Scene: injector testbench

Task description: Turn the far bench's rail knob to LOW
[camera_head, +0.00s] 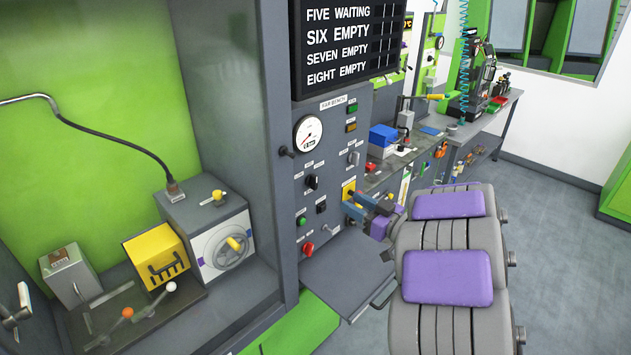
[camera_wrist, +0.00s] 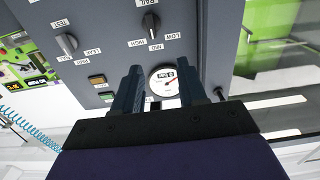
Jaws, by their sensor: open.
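The rail knob (camera_wrist: 150,22) is a dark knob on the grey panel at the top of the wrist view. Labels HIGH, MID and LOW read upside down around it. In the head view it is the dark knob (camera_head: 312,182) below the round gauge. I cannot tell which label it points to. My gripper (camera_wrist: 158,68) is open and empty, its two dark blue fingers apart, with the gauge showing between them. In the head view my gripper (camera_head: 354,204) is in front of the panel, to the right of the knob. The fingers are not around the knob.
The white gauge (camera_wrist: 163,80) is on the panel near the knob. A second selector knob (camera_wrist: 67,43) is to the left in the wrist view. A red knob (camera_head: 308,248) and a grey shelf (camera_head: 345,275) are lower on the bench. Open floor lies at the right.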

